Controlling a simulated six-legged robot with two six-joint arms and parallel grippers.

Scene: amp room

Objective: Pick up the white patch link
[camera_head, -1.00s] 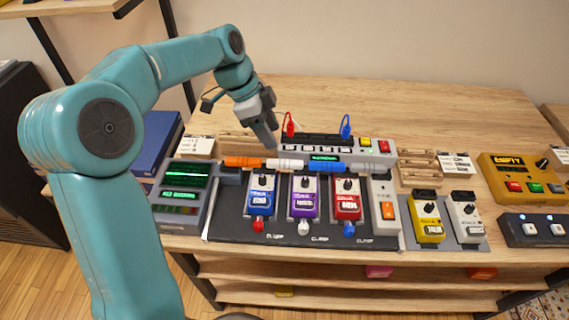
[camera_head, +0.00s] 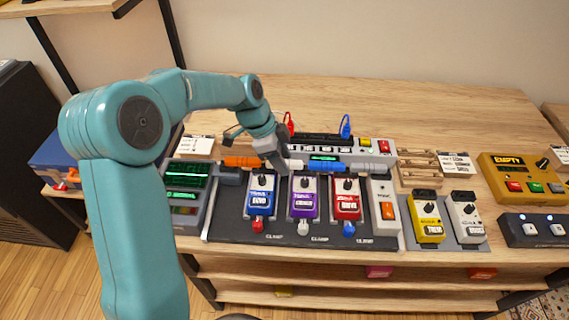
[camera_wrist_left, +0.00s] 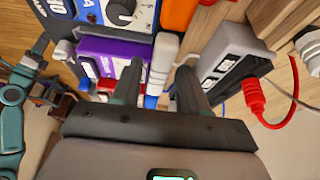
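The white patch link (camera_head: 296,164) lies in a row between the orange patch link (camera_head: 242,161) and the blue patch link (camera_head: 327,167), behind the pedals. My left gripper (camera_head: 280,166) is low over the white link and hides part of it in the head view. In the left wrist view, the white link (camera_wrist_left: 163,58) shows between my two spread fingers (camera_wrist_left: 158,85), with orange (camera_wrist_left: 176,14) above it and blue below. The fingers are open, one on each side of it; I cannot tell whether they touch it. My right gripper is not in view.
Blue (camera_head: 260,196), purple (camera_head: 304,198) and red (camera_head: 346,198) pedals stand in front of the links. A grey power strip with red (camera_head: 289,123) and blue (camera_head: 346,127) plugs stands behind.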

